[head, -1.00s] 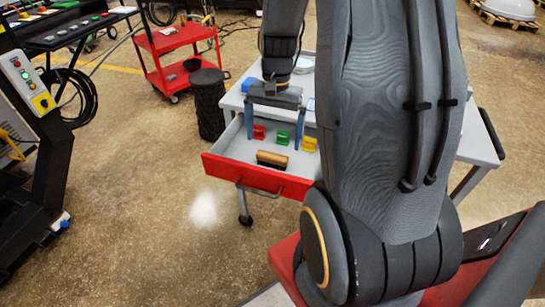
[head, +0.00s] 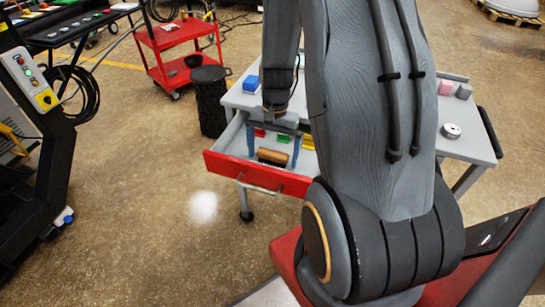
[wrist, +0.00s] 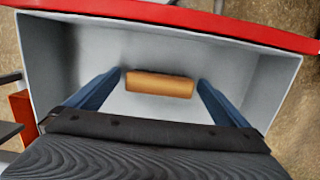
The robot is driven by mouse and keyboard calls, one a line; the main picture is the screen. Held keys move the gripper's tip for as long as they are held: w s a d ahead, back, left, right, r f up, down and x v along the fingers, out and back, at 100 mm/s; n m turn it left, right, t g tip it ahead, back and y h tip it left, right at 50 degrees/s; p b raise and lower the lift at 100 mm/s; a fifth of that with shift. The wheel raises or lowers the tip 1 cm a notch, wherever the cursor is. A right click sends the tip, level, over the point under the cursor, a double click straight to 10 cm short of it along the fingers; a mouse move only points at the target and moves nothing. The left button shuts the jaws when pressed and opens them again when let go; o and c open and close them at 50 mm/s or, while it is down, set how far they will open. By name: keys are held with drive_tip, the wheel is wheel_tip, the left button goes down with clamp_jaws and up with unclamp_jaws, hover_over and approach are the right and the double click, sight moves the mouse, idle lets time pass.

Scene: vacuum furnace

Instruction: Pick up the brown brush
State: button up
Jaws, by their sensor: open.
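The brown brush (head: 273,156), with a light wooden back and dark bristles, lies in the open drawer (head: 228,168) near its red front. It also shows in the wrist view (wrist: 160,85), lying crosswise near the middle of the drawer. My gripper (head: 277,155) is open above the drawer. In the wrist view its two blue fingers (wrist: 159,82) are spread wide, one toward each end of the brush, with nothing between them held. Whether the fingertips have come down to the brush's height I cannot tell.
Red, green and yellow clips (head: 283,138) lie behind the brush in the drawer.

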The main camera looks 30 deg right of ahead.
sight(273, 153)
drive_tip(key=shift+c, duration=0.4)
drive_tip(key=c, duration=1.1)
drive_tip(key=shift+r, duration=0.15)
wheel_tip(273, 153, up, 10)
drive_tip(key=shift+f+b, duration=0.1)
drive_tip(key=shift+b, duration=0.45)
